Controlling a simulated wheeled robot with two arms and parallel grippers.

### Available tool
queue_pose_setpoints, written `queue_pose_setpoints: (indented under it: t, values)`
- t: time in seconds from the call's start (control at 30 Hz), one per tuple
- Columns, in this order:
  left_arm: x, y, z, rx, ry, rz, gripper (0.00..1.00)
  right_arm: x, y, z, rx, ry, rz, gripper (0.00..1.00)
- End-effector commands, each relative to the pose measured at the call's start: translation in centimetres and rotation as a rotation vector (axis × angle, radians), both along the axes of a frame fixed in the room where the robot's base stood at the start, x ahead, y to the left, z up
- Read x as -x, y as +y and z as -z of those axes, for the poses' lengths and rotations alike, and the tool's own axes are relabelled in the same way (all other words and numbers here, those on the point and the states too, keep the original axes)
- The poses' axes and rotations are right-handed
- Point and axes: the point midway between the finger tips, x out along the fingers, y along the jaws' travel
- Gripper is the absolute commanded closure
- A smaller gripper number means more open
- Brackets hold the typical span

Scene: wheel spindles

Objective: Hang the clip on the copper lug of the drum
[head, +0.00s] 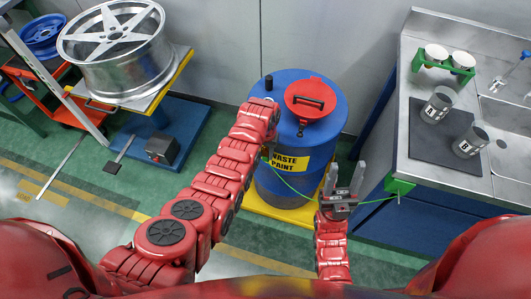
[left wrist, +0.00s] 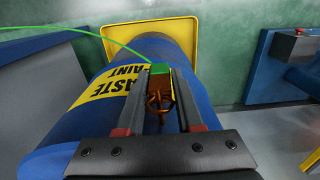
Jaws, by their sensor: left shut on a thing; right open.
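The blue drum (head: 325,165) has a red lid (head: 311,98) and a yellow WASTE PAINT label (head: 288,165). In the left wrist view its side and label (left wrist: 108,93) show beyond my fingers. My left gripper (left wrist: 164,84) is shut on the clip, a green block (left wrist: 160,69) with copper-coloured parts (left wrist: 161,87), close in front of the drum. My left arm hides that gripper and the clip in the head view. I cannot tell a separate copper lug from the clip's copper parts. My right gripper (head: 345,184) is open and empty, beside the drum at lower right.
A green wire (head: 290,186) runs from the clip past my right gripper to a green block (head: 398,187) on the sink bench. The bench (head: 448,174) stands at right with cups. A wheel (head: 115,38) rests on a stand at left. A yellow tray (head: 297,214) lies under the drum.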

Motion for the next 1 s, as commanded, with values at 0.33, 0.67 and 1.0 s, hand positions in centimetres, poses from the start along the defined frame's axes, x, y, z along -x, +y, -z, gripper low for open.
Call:
queue_pose_setpoints:
  t: [0.33,0.67,1.0]
  values:
    - [0.0,0.0,0.0,0.0,0.0,0.0,0.58,0.0,0.0,0.0,0.0,0.0,0.0,0.5]
    - [0.0,0.0,0.0,0.0,0.001,0.0,0.3,0.0,0.0,0.0,0.0,0.0,0.0,0.5]
    - [0.0,0.0,-1.2,0.0,0.0,0.0,0.3,0.0,0.0,0.1,0.0,0.0,0.0,0.5]
